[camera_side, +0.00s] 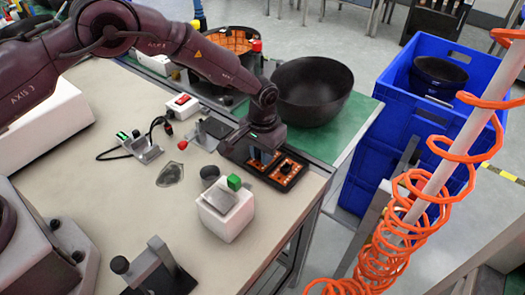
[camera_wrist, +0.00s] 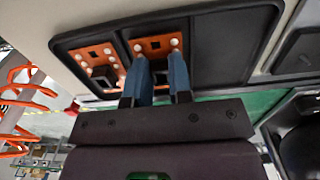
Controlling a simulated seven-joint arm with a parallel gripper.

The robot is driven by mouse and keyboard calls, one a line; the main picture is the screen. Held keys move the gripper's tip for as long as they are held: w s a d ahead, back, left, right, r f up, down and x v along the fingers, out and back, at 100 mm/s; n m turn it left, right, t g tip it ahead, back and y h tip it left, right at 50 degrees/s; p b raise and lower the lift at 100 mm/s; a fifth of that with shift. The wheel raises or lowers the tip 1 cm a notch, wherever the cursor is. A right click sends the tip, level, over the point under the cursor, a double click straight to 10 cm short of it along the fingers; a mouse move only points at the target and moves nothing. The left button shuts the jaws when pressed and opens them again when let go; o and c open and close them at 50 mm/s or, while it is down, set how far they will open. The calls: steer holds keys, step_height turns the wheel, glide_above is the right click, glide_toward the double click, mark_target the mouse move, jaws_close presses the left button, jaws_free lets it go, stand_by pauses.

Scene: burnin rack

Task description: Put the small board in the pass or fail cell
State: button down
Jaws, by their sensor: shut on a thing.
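A black tray (camera_side: 248,163) with several cells lies near the right edge of the table; it also shows in the wrist view (camera_wrist: 215,50). My gripper (camera_side: 260,160) is low over this tray, pointing down. In the wrist view its two blue fingers (camera_wrist: 160,62) reach to a small orange board (camera_wrist: 153,45) with pale round spots, and they are shut on it. The board is at a tray cell; whether it touches the cell floor is hidden. Another orange piece (camera_wrist: 98,60) sits in the neighbouring cell on the left. The cell on the other side looks bare and black.
A white block (camera_side: 225,215) with a green button (camera_side: 234,182) stands in front of the tray. A large black bowl (camera_side: 312,92) stands behind it on a green mat (camera_side: 358,120). Small fixtures (camera_side: 142,147) stand to the left. An orange coiled hose (camera_side: 400,215) hangs at the right.

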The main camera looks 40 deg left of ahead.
steer(key=c, duration=1)
jaws_free()
steer(key=shift+f, duration=0.15)
steer(key=shift+c, duration=0.2)
step_height(320, 180, up, 12)
steer(key=shift+r, duration=0.2)
steer(key=s+a+r+t, duration=0.1)
steer(key=s+a+r, duration=0.45)
steer(key=r, duration=0.45)
steer(key=s+a+r+t, duration=0.2)
steer(key=s+a+r, duration=0.3)
steer(key=r, duration=0.5)
steer(key=s+a+r+t, duration=0.1)
steer(key=s+a, duration=0.1)
steer(key=s, duration=0.8)
steer(key=s+a+r+t, duration=0.1)
steer(key=s+a, duration=0.1)
steer(key=s, duration=0.7)
steer(key=shift+s+a+t, duration=0.15)
steer(key=shift+s+t, duration=0.15)
steer(key=shift+s, duration=0.1)
